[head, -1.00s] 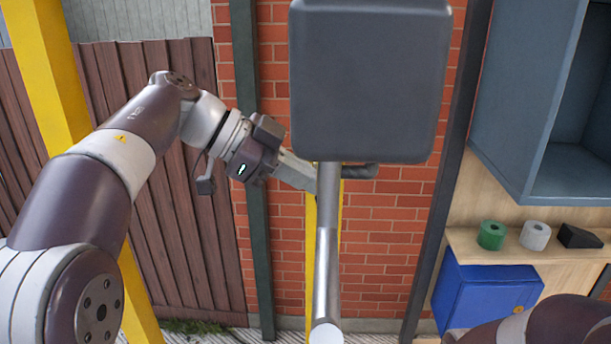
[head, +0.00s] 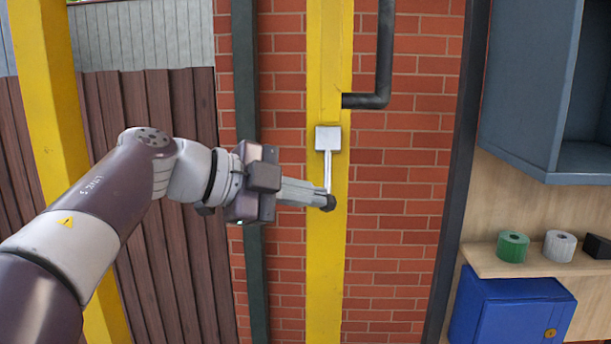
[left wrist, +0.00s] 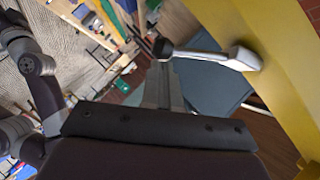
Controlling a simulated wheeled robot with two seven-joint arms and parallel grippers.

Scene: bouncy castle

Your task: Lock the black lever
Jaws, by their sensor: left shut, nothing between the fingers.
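A lever hangs from a small light grey block on a yellow post. Its thin metal rod (head: 327,172) points straight down to a black knob (head: 328,203). My left gripper (head: 318,197) comes in from the left with shut, empty fingers. Its tips are at the lower end of the rod, by the knob; I cannot tell if they touch. In the left wrist view the black knob (left wrist: 163,48) is just beyond the fingertips (left wrist: 163,68), and the metal rod (left wrist: 205,56) runs right to the yellow post. My right gripper is not in view.
A black bent pipe (head: 384,60) joins the yellow post (head: 326,270) above the lever. Brick wall (head: 390,230) lies behind. At right are a grey-blue cabinet (head: 520,90), a wooden shelf with green (head: 512,247) and white rolls, and a blue box (head: 512,312).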

